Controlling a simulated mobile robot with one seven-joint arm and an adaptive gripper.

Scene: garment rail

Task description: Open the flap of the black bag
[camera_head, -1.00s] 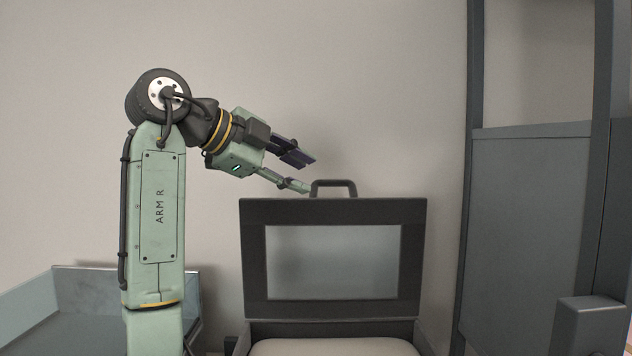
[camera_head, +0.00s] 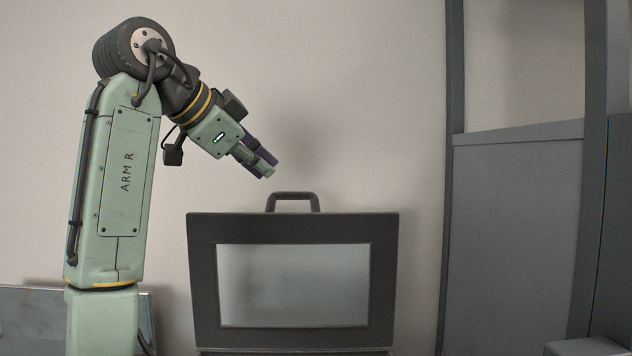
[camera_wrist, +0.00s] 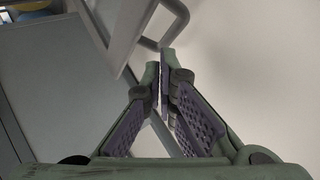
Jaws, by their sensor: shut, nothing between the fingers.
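The black bag's flap (camera_head: 202,285) is a dark frame with a pale grey panel, standing upright and facing me in the head view. A dark handle (camera_head: 292,197) is on its top edge. The bag's body below is mostly cut off by the picture's lower edge. My gripper (camera_head: 268,171) is shut and empty, pointing down and right, just above and left of the handle with a small gap. In the wrist view the shut fingertips (camera_wrist: 159,62) are close to the handle (camera_wrist: 178,18) and the flap's edge (camera_wrist: 125,30); contact cannot be told there.
A grey panelled frame (camera_head: 515,220) stands to the right of the bag. A grey low-walled bin (camera_head: 25,318) is at the lower left, partly behind my arm. A plain wall (camera_head: 350,100) is behind, with free room above the bag.

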